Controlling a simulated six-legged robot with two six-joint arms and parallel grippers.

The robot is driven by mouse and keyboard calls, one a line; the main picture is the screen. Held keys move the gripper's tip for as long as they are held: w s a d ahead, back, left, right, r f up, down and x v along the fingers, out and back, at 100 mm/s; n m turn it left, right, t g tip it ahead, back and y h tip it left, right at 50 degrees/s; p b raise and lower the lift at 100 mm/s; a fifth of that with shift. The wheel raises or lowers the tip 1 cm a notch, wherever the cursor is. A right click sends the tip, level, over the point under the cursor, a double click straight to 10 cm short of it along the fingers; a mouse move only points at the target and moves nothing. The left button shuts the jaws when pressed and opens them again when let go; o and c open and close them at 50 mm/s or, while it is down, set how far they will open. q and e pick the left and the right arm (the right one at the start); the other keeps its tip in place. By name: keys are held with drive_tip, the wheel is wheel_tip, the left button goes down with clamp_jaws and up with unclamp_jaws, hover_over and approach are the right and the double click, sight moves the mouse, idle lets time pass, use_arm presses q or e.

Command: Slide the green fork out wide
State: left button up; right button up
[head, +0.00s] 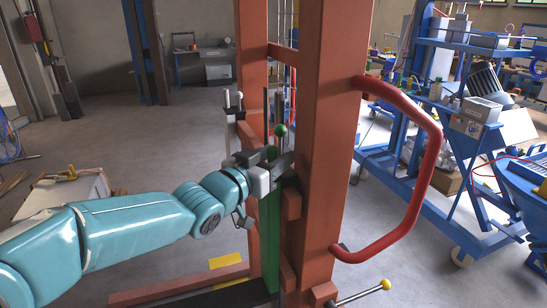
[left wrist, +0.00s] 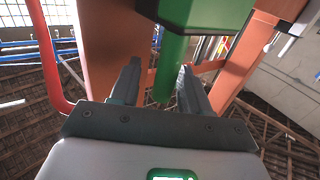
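The green fork (head: 270,225) is an upright green bar by the red-orange frame in the head view. In the left wrist view its green part (left wrist: 167,70) shows between the finger lines, with a wider green block (left wrist: 195,15) above. My left gripper (head: 275,165) is at the upper part of the green bar in the head view. In the left wrist view its two fingers (left wrist: 160,70) are apart, with gaps on both sides of the green bar. Whether the bar lies between the fingertips or just beyond them is hard to tell. My right gripper is not in view.
The red-orange column (head: 331,130) stands right beside the gripper, with a red tube handle (head: 432,160) on its right. A lever with a green ball (head: 280,130) rises close to the gripper. A yellow-knobbed lever (head: 386,284) sticks out low. Blue shelving (head: 460,130) stands at right.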

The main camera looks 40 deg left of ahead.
use_arm(q)
drive_tip(key=shift+a, duration=0.15)
drive_tip(key=shift+s, duration=0.35)
drive_tip(key=s+d, duration=0.2)
drive_tip(key=s, duration=1.3)
drive_tip(key=shift+s, duration=0.3)
drive_tip(key=shift+d, duration=0.1)
